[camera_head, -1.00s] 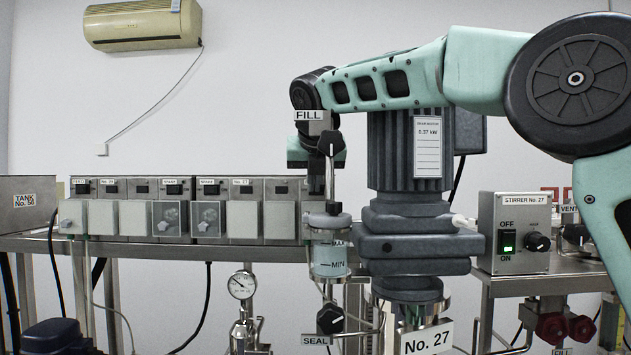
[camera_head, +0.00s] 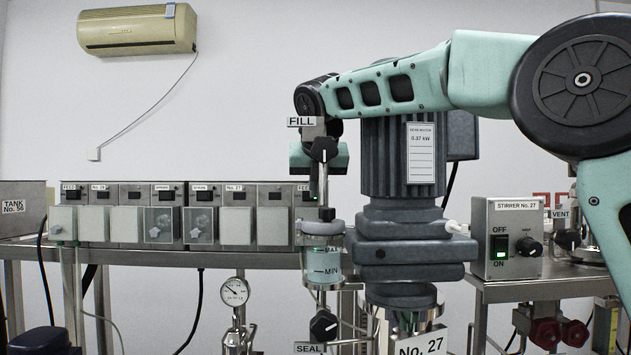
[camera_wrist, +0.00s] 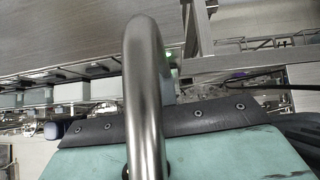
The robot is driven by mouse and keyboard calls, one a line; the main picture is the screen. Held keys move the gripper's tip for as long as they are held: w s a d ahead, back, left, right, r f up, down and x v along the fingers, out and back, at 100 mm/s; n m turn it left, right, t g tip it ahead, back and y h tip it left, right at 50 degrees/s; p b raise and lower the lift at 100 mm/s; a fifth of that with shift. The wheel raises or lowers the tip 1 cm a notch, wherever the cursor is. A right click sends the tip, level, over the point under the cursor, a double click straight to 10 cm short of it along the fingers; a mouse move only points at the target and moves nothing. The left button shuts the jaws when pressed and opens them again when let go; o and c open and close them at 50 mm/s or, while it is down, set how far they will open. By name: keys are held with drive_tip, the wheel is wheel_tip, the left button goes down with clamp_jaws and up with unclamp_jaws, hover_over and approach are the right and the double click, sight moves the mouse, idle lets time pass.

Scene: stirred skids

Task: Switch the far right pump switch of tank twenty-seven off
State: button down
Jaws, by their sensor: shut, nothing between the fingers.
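A row of grey pump switch boxes with pale covers stands on the shelf at left and centre. The tank twenty-seven group carries the label No. 27 (camera_head: 234,188). Its rightmost box, labelled FEED (camera_head: 306,190), is partly hidden behind the fill valve and my arm. The teal body of my gripper (camera_head: 299,157) hangs just above this box. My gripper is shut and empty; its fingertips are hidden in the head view. The wrist view shows the teal body, a bent steel tube (camera_wrist: 146,90) before it, and a small green light (camera_wrist: 173,70) beyond the tube.
The black-handled fill valve (camera_head: 324,150) and sight glass (camera_head: 323,265) stand in front of the gripper. The grey stirrer motor (camera_head: 402,165) is close to their right. The stirrer control box (camera_head: 508,238) is farther right. A gauge (camera_head: 235,291) is below the shelf.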

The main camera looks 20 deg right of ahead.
drive_tip(key=b+v, duration=0.2)
drive_tip(key=v, duration=1.5)
drive_tip(key=shift+r+b, duration=0.2)
drive_tip(key=shift+b, duration=0.2)
drive_tip(key=shift+s, duration=0.15)
drive_tip(key=shift+n, duration=0.3)
drive_tip(key=s+b, duration=0.1)
drive_tip(key=s, duration=0.1)
drive_tip(key=s+a+b, duration=0.1)
drive_tip(key=s, duration=0.1)
drive_tip(key=s+a+r+b, duration=0.1)
drive_tip(key=s, duration=0.1)
drive_tip(key=shift+s+b, duration=0.15)
drive_tip(key=shift+b, duration=0.25)
drive_tip(key=x, duration=2)
drive_tip(key=shift+w+a+r+p, duration=0.1)
drive_tip(key=shift+w+a+p, duration=0.25)
drive_tip(key=shift+w, duration=0.15)
drive_tip(key=shift+w+d+r+p, duration=0.1)
drive_tip(key=shift+w+r+p, duration=0.05)
drive_tip(key=shift+w+p, duration=0.4)
drive_tip(key=shift+w+d+r+p, duration=0.15)
drive_tip(key=shift+w+p, duration=0.3)
drive_tip(key=shift+w, duration=0.2)
drive_tip(key=shift+w+d+f, duration=0.1)
drive_tip(key=shift+w+f, duration=0.1)
drive_tip(key=shift+w, duration=0.45)
